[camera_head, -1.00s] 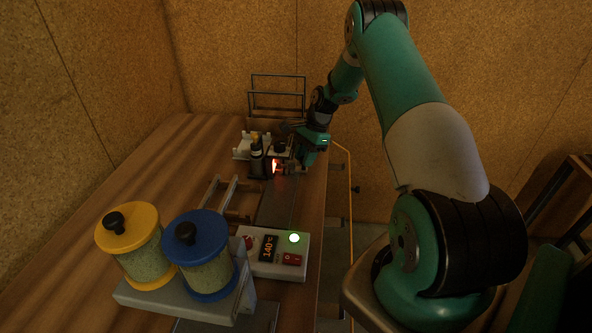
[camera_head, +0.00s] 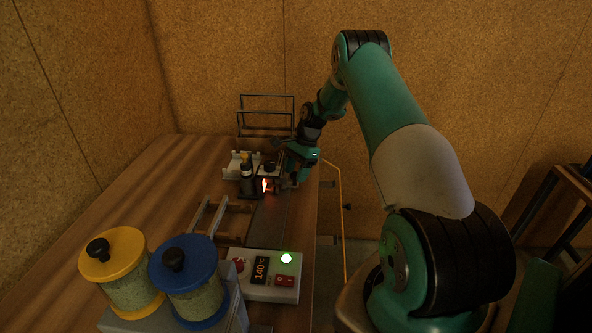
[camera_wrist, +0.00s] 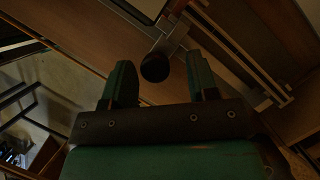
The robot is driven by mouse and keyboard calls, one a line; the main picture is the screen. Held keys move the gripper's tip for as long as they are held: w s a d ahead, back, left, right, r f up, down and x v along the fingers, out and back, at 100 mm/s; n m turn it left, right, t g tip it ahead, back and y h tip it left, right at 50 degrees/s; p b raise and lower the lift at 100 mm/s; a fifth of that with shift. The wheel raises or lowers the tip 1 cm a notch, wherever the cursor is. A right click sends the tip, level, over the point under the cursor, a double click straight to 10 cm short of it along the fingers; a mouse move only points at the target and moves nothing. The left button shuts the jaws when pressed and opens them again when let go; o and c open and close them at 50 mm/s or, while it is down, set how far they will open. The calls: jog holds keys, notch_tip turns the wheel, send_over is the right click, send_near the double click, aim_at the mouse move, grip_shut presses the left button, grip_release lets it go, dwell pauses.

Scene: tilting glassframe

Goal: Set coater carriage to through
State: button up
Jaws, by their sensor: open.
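The coater unit (camera_head: 268,178), which I take to hold the carriage, stands near the table's far right edge with a glowing orange spot at its front. My gripper (camera_head: 284,172) is right at it, partly covering it. In the wrist view my gripper (camera_wrist: 160,62) is open, with a round black knob (camera_wrist: 155,69) on a grey bar between or just beyond the fingertips. I see no finger touching the knob. I cannot tell the carriage's setting.
Yellow-lidded (camera_head: 122,263) and blue-lidded (camera_head: 187,275) jars stand at the near left. A control box (camera_head: 262,283) shows 140 °C and a lit green button. A black bottle (camera_head: 246,178) stands beside the coater, with a wire rack (camera_head: 266,115) behind. The table's left side is clear.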

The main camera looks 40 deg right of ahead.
jog(key=shift+r, duration=0.1)
jog(key=p+v, duration=0.1)
jog(key=v, duration=1.6)
jog(key=shift+d+p, duration=0.15)
jog(key=shift+p, duration=0.2)
